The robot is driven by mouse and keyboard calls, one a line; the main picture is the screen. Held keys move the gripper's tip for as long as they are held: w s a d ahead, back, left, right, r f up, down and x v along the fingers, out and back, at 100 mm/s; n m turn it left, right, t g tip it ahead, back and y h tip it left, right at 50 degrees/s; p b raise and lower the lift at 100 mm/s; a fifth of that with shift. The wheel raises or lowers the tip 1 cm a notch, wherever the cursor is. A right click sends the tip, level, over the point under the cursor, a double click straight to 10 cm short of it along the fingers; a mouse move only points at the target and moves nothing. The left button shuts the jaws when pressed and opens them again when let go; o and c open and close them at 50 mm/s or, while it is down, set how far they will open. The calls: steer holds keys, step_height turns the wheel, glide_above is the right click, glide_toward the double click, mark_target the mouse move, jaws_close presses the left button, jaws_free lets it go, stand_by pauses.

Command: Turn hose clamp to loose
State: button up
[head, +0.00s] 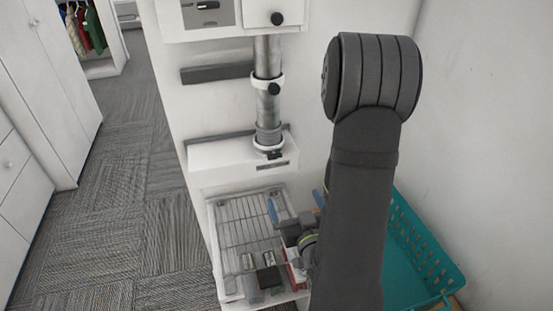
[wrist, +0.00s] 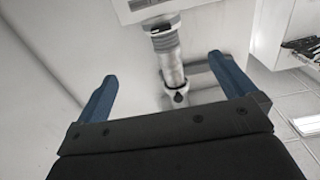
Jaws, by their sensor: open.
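A ribbed grey hose (head: 268,105) runs upright between two white wall boxes. A white clamp ring (head: 262,80) with a dark knob (head: 274,89) is around its middle. A lower white ring (head: 264,146) with a dark piece sits at its foot. Which one is the hose clamp of the task is not clear. My gripper (head: 295,204) is below the lower box, over a wire rack, partly hidden by my arm. In the wrist view my gripper (wrist: 161,67) has its blue fingers wide apart and empty. The hose (wrist: 171,66) and knobbed ring (wrist: 176,92) appear beyond them, apart from the fingers.
The lower white box (head: 235,155) juts out above my gripper. The wire rack (head: 240,215) holds several small items. A teal basket (head: 415,235) stands to the right by the wall. Carpeted floor (head: 120,190) at left is clear, with white cabinets (head: 45,90) beyond.

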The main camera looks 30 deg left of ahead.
steer(key=shift+v, duration=1.1)
steer(key=shift+c, duration=0.4)
